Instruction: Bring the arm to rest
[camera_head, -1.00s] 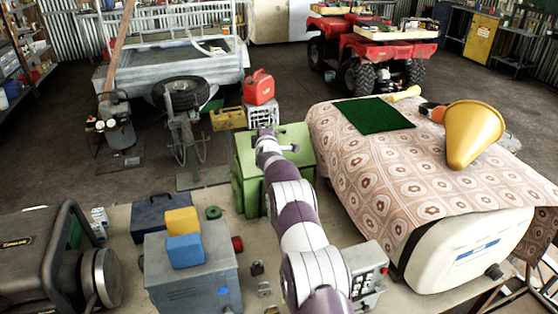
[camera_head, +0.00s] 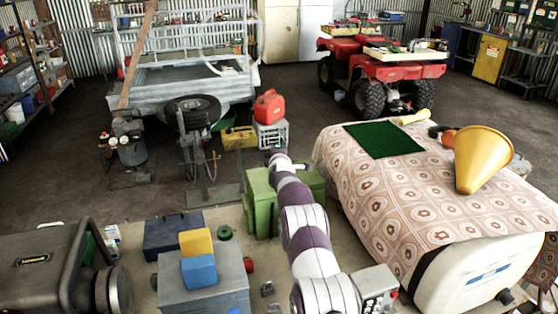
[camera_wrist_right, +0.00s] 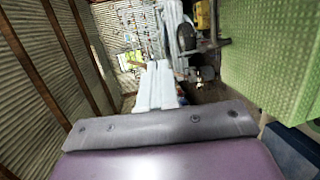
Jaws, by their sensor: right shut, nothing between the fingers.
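My right arm reaches away from me up the middle of the head view, with purple and white links. My right gripper (camera_head: 278,156) is at its far end, small and partly hidden by the wrist, above the green box (camera_head: 260,208). It is shut and holds nothing. A large green surface (camera_wrist_right: 275,55) stands close on the right there. My left gripper is not in view.
A grey box carrying a yellow block (camera_head: 196,242) and a blue block (camera_head: 199,271) stands left of the arm. A cloth-covered white tank with a green mat (camera_head: 384,140) and yellow funnel (camera_head: 482,160) stands right. A red jerrycan (camera_head: 269,106) on a crate is beyond the gripper.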

